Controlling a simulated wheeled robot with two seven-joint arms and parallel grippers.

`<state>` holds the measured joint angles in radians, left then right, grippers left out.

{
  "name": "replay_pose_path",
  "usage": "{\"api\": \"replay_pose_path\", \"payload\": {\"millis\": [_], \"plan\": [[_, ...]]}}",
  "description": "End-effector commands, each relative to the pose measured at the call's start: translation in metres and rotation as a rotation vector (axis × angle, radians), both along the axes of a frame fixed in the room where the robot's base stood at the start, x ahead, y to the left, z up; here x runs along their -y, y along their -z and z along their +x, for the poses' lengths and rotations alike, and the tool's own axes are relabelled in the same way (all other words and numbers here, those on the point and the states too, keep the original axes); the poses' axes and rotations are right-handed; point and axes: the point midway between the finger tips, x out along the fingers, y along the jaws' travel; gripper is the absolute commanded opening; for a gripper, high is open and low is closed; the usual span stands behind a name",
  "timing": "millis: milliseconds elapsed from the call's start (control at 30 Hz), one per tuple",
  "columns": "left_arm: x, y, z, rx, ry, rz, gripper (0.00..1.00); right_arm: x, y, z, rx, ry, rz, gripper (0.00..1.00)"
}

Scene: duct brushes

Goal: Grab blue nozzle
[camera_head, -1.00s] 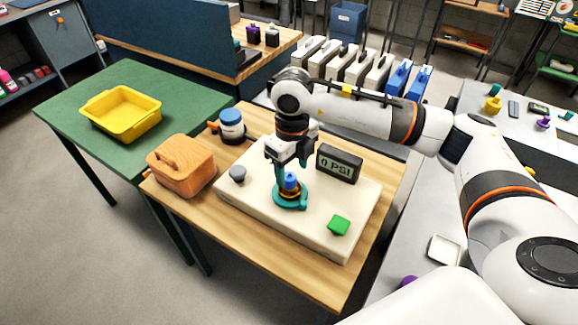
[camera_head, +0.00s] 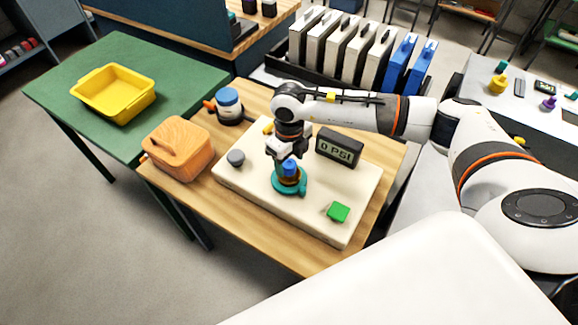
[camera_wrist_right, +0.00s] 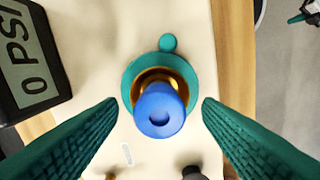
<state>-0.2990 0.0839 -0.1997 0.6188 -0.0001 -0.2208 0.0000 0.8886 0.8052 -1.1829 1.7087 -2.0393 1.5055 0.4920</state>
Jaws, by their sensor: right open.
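The blue nozzle (camera_head: 290,167) stands upright in a brass-coloured ring inside a teal round base (camera_head: 301,187) on a cream board. In the right wrist view the nozzle (camera_wrist_right: 160,110) is seen from above, within the teal base (camera_wrist_right: 192,73). My right gripper (camera_head: 289,163) is directly above and around the nozzle in the head view. In the right wrist view its two teal ribbed fingers (camera_wrist_right: 160,107) are open, one on each side of the nozzle, with gaps to both. My left gripper is not in view.
The cream board (camera_head: 262,205) also holds a gauge reading 0 PSI (camera_head: 339,148), a grey knob (camera_head: 235,158) and a green block (camera_head: 338,212). An orange wooden box (camera_head: 178,150) and a blue-topped jar (camera_head: 229,103) stand to the left. A yellow tray (camera_head: 113,92) sits on the green table.

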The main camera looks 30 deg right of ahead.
Motion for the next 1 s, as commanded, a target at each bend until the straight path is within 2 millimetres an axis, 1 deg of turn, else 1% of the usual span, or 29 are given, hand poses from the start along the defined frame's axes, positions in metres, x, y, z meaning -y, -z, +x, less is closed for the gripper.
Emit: {"api": "replay_pose_path", "payload": {"millis": [33,67,100,200,300,467,500,567,700,800,1000], "plan": [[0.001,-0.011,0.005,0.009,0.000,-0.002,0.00,0.000,0.004,0.000,-0.004,0.001,0.000,0.59],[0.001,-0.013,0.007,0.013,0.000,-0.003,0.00,0.000,0.009,0.001,-0.004,0.002,0.001,0.59],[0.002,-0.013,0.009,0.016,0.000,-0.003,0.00,0.000,0.016,0.001,-0.004,0.002,0.001,0.59],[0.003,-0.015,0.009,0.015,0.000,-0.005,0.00,-0.001,0.027,0.001,-0.003,0.000,0.001,0.59],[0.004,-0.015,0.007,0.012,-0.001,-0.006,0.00,-0.001,0.032,0.001,-0.001,-0.001,0.003,0.59],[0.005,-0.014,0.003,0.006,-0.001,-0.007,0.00,-0.001,0.032,0.002,0.000,-0.001,0.002,0.59],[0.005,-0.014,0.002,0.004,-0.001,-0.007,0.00,0.000,0.032,0.002,0.000,-0.001,0.002,0.56],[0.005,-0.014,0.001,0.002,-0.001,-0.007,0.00,0.000,0.032,0.002,0.000,0.000,0.002,0.46],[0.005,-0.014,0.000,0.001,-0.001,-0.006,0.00,0.000,0.032,0.002,0.000,0.000,0.002,0.23],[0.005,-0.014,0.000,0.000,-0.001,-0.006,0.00,0.000,0.032,0.002,0.001,0.000,0.003,0.10],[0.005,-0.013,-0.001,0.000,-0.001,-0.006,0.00,0.000,0.031,0.002,0.001,0.000,0.003,0.10]]}}
